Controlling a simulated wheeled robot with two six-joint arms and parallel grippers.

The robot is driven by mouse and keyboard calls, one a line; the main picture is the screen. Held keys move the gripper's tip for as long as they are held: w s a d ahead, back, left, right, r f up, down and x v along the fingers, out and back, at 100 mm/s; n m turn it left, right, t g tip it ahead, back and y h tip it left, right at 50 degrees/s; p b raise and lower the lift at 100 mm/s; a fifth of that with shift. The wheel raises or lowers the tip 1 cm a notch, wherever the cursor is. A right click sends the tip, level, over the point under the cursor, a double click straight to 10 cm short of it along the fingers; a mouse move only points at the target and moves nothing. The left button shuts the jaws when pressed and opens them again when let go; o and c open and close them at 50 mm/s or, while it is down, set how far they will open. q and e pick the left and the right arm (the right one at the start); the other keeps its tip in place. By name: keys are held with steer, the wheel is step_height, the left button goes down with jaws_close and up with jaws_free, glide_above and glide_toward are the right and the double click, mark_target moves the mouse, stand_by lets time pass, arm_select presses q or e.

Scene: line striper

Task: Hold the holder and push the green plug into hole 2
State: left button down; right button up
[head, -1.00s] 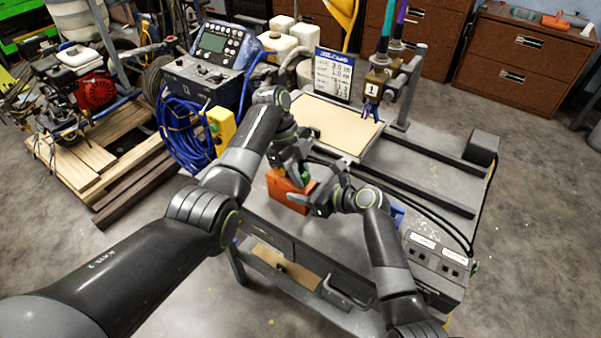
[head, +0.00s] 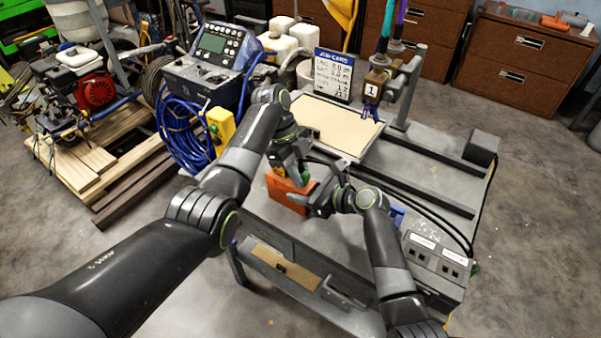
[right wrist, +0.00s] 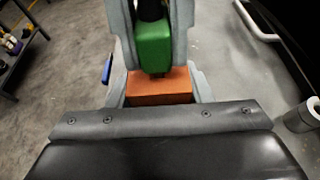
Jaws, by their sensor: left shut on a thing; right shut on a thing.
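The orange holder (head: 287,192) sits at the front of the grey bench, below my two grippers in the head view. My right gripper (head: 322,198) is shut on its right side. In the right wrist view the orange holder (right wrist: 160,87) shows between grey fingers. The green plug (right wrist: 153,45) is above the holder there, upright, its lower end at the holder's top. My left gripper (head: 297,172) is over the holder, pointing down, and is shut on the green plug. The holes and their numbers are hidden, so I cannot tell how deep the plug sits.
A tan board (head: 325,122) lies on the bench behind, with a job card (head: 333,75) at its back edge. A grey socket box (head: 437,262) is at the right front. Dark cables run behind my right arm. A blue hose coil (head: 183,130) hangs at the left.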

arm_select(q)
steer(key=shift+f, duration=0.35)
stand_by(0.8)
steer(key=shift+r, duration=0.35)
steer(key=c, duration=1.2)
jaws_free()
steer(key=shift+o, duration=0.2)
steer(key=shift+o, duration=1.3)
steer(key=shift+r, duration=0.15)
steer(key=v, duration=0.6)
steer(key=shift+r, duration=0.4)
steer(key=shift+w+a, duration=0.1)
steer(key=shift+a, duration=0.05)
